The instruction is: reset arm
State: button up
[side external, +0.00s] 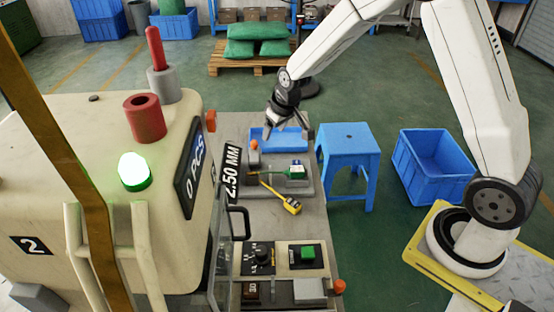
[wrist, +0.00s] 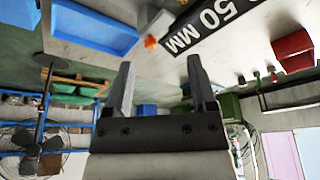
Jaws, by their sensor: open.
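My gripper (side external: 285,124) hangs from the white arm above the far end of the grey worktable (side external: 232,134), near the blue tray (side external: 292,136). In the wrist view its two fingers (wrist: 160,92) stand apart with nothing between them, so it is open and empty. The wrist view looks out across the room, with the picture tipped over. The blue tray also shows in the wrist view (wrist: 95,22). The gripper looks clear of the table, but the exact height cannot be told.
A beige machine with a lit green lamp (side external: 134,171) and a "2.50 MM" display (side external: 232,173) stands left. A yellow tool (side external: 290,206) and green part (side external: 297,170) lie on the table. A blue stool (side external: 347,140) and blue crate (side external: 433,165) stand right.

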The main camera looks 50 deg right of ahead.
jog(key=s+a+r, duration=0.1)
jog(key=s, duration=0.9)
jog(key=s+a+r+g, duration=0.1)
jog(key=s+a+r, duration=0.1)
jog(key=s, duration=0.9)
jog(key=shift+a, duration=0.25)
dwell(0.7)
